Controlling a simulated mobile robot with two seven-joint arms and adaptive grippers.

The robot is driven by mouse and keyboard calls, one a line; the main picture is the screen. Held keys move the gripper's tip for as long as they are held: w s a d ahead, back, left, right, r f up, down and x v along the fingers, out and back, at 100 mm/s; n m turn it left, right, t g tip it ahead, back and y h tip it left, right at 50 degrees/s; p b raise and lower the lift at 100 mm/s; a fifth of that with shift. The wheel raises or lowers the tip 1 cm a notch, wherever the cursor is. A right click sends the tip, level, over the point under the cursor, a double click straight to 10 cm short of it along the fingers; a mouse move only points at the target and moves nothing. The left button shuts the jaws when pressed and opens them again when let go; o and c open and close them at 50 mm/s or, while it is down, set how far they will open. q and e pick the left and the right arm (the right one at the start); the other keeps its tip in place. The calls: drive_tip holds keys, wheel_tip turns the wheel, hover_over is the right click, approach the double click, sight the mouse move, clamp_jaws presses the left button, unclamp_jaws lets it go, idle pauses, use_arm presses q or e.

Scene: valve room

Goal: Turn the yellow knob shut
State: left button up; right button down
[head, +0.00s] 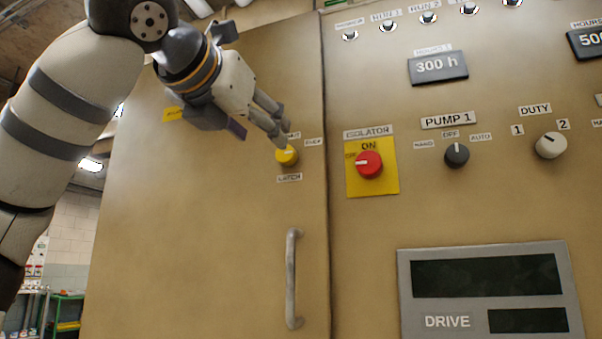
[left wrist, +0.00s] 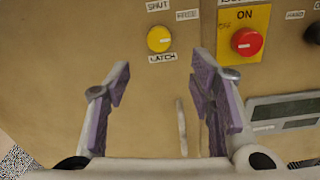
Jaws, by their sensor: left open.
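The yellow knob (head: 287,156) is on the tan cabinet door, with a LATCH label below it. It also shows in the left wrist view (left wrist: 159,39), where a SHUT label is above it and another label is at its upper right. Its white mark points to the right, not up at SHUT. My left gripper (head: 279,132) is just above and in front of the knob in the head view, its fingers partly covering the SHUT label. In the left wrist view the gripper (left wrist: 160,65) is open and empty, and the knob lies beyond the gap between the fingertips. My right gripper is not in view.
A red isolator knob (head: 369,165) on a yellow plate is close by on the right. A vertical door handle (head: 292,279) is below the yellow knob.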

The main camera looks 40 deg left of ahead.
sight(284, 153)
use_arm(q)
drive_tip(key=x, duration=1)
drive_tip(key=shift+w+a+r, duration=0.1)
drive_tip(key=shift+w+r, duration=0.15)
drive_tip(key=shift+r, duration=0.05)
drive_tip(key=c, duration=1.2)
